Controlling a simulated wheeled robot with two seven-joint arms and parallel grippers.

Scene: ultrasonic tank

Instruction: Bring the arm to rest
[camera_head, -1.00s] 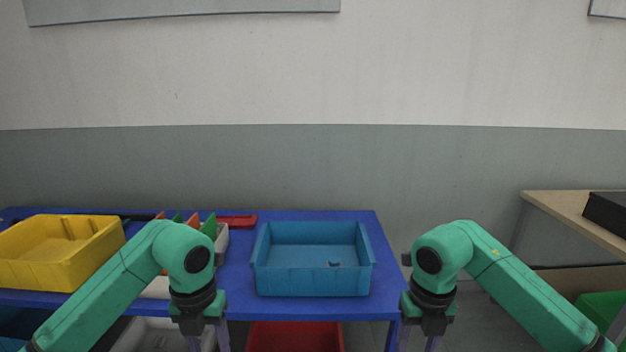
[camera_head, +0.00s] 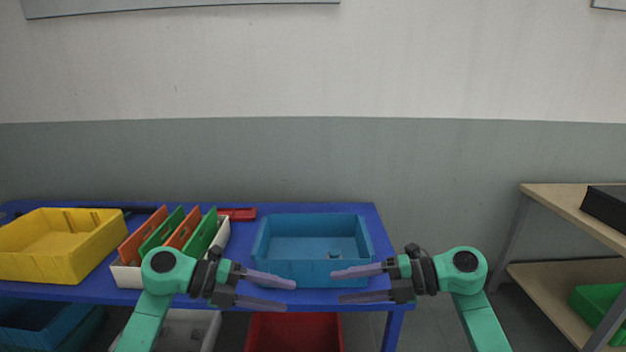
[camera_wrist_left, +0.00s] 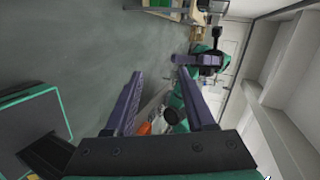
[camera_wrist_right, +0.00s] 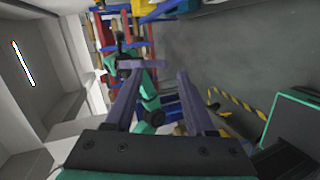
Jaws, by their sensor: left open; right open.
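My left gripper (camera_head: 266,290) is open and empty, its fingers pointing right, in front of the blue table's front edge. My right gripper (camera_head: 360,283) is open and empty, its fingers pointing left toward the left gripper. The two face each other with a gap between their fingertips, in front of the blue bin. The left fingers also show apart in the left wrist view (camera_wrist_left: 155,95), and the right fingers in the right wrist view (camera_wrist_right: 155,90), with nothing between them.
The blue table (camera_head: 385,240) carries a yellow bin (camera_head: 95,258), a white box (camera_head: 126,277) with several orange and green panels, and a blue bin (camera_head: 290,270) with a small object inside. A red bin (camera_head: 295,333) sits below. Wooden shelving (camera_head: 548,202) stands at right.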

